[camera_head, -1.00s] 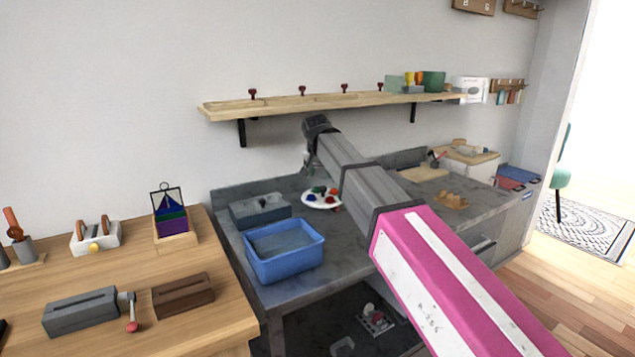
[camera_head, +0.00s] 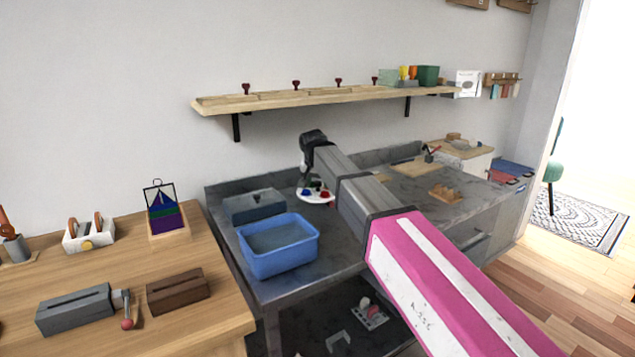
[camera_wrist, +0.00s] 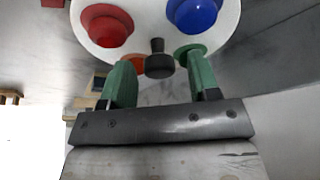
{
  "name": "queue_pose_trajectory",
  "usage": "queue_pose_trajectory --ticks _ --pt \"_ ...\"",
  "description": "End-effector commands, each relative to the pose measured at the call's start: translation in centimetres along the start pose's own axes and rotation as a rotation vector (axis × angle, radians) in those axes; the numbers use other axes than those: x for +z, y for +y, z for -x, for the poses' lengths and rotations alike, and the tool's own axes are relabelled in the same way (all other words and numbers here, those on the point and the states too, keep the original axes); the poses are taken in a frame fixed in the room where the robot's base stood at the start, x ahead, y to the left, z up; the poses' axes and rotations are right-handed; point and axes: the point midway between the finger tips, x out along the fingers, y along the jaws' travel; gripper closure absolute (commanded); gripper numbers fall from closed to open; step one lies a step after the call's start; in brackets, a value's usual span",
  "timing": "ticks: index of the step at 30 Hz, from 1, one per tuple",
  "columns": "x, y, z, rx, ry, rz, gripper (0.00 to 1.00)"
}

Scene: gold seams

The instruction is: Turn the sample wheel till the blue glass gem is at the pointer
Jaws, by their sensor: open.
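The white sample wheel (camera_head: 317,198) lies on the grey bench, partly hidden by my arm. In the wrist view its rim (camera_wrist: 148,42) carries a blue gem (camera_wrist: 195,12) at upper right and a red gem (camera_wrist: 106,25) at upper left. A green gem (camera_wrist: 189,51) and an orange gem (camera_wrist: 134,62) sit partly behind my fingers. A black knob (camera_wrist: 158,60) stands at the wheel's near edge. My gripper (camera_wrist: 160,73) is open, its green fingers either side of the knob with gaps visible. I cannot make out the pointer.
A blue bin (camera_head: 278,246) and a grey box (camera_head: 254,206) stand left of the wheel. A wooden shelf (camera_head: 330,97) hangs above the bench. A wooden block (camera_head: 444,193) lies to the right. A wooden table (camera_head: 130,290) stands at left.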

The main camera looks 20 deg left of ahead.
Motion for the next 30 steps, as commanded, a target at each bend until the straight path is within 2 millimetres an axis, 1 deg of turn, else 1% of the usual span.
queue_pose_trajectory --ticks 1,2,3,5,6,17,30 --pt "0.0 0.0 0.0 0.0 0.0 0.0 0.51" --pt "0.0 0.0 0.0 0.0 0.0 0.0 0.61" --pt "0.0 0.0 0.0 0.0 0.0 0.0 0.74" --pt "0.0 0.0 0.0 0.0 0.0 0.0 0.93" --pt "0.0 0.0 0.0 0.0 0.0 0.0 1.0" --pt "0.0 0.1 0.0 -0.01 -0.001 0.022 1.0" --pt "-0.7 1.3 -0.3 -0.071 -0.002 0.171 1.0"
